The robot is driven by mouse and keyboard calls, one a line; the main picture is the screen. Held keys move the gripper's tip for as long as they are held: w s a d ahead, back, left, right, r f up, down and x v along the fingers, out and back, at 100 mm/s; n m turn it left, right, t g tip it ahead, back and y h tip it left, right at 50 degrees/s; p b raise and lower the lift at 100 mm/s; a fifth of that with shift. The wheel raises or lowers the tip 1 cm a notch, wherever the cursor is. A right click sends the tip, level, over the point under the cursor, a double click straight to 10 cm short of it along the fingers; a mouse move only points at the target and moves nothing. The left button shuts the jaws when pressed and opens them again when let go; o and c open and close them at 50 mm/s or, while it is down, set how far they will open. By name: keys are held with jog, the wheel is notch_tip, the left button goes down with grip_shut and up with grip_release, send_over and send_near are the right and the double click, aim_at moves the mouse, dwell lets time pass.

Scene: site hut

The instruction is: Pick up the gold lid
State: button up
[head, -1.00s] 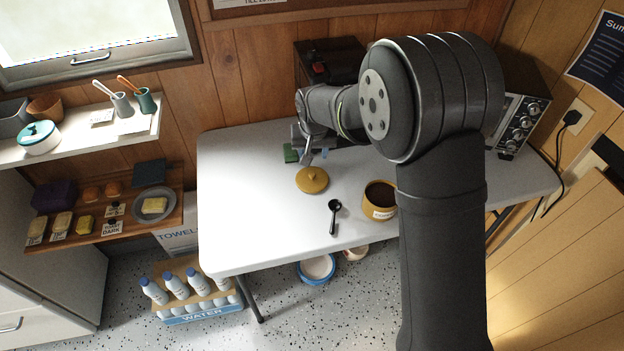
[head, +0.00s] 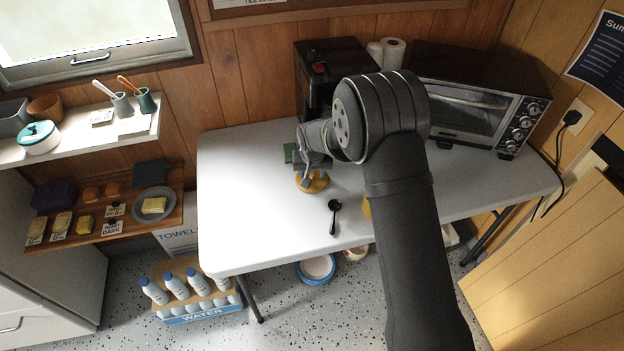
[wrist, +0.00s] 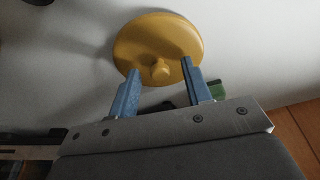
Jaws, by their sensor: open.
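The gold lid (head: 316,184) lies on the white table, partly hidden behind my gripper (head: 308,178) in the head view. In the wrist view the round lid (wrist: 150,38) shows with its knob (wrist: 160,70) towards me. My gripper (wrist: 160,82) is open there, its two blue fingers on either side of the knob's line. The fingertips overlap the lid's near edge in the picture. I cannot tell whether they touch it.
A black spoon (head: 335,215) lies on the white table (head: 240,190) in front of the lid. A mustard pot (head: 366,206) is mostly hidden by my arm. A green item (head: 289,152) lies behind the lid. A black machine (head: 325,75) and an oven (head: 470,110) stand behind. The table's left is clear.

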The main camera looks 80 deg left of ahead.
jog(key=shift+f, duration=0.1)
grip_shut()
dwell(0.3)
